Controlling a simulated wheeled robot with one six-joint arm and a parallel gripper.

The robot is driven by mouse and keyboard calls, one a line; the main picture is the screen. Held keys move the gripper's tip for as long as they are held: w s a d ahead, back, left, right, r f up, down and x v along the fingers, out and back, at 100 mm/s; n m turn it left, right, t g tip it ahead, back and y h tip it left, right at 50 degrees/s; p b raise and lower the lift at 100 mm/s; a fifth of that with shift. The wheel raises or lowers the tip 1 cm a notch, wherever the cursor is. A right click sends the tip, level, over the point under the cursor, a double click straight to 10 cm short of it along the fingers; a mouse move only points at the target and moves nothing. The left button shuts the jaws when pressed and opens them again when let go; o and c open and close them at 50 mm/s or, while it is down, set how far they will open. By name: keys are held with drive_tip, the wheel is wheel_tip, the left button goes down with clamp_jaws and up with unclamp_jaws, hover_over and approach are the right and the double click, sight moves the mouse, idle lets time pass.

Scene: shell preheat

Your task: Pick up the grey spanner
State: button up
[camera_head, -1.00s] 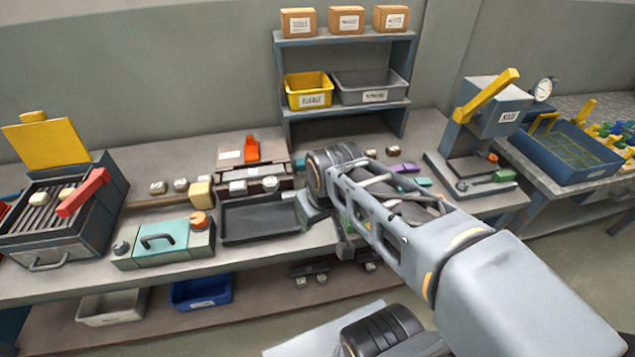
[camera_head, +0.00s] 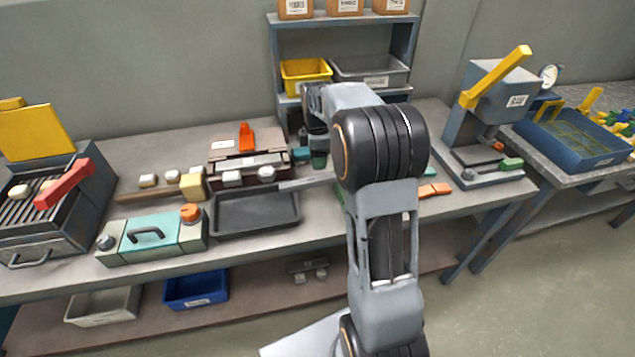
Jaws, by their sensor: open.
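A long, flat grey bar (camera_head: 308,183) lies on the bench at the right rear corner of the black tray. It looks like the grey spanner, but its right end is hidden behind my arm and I cannot be sure. My gripper (camera_head: 316,143) is open and points down over the bench, behind the bar in the picture and in front of the shelf. It is small and partly hidden by my arm, and its fingertips are hard to make out. I see nothing held in it.
The black tray (camera_head: 256,226) stands left of my arm, beside a teal-lidded box (camera_head: 152,236). A brown rack (camera_head: 225,168) with an orange piece is behind it. A shelf with a yellow bin (camera_head: 305,75) rises behind my gripper. A lever press (camera_head: 492,110) stands right.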

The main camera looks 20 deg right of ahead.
sight(318, 178)
drive_tip(key=shift+f, duration=4.8)
clamp_jaws()
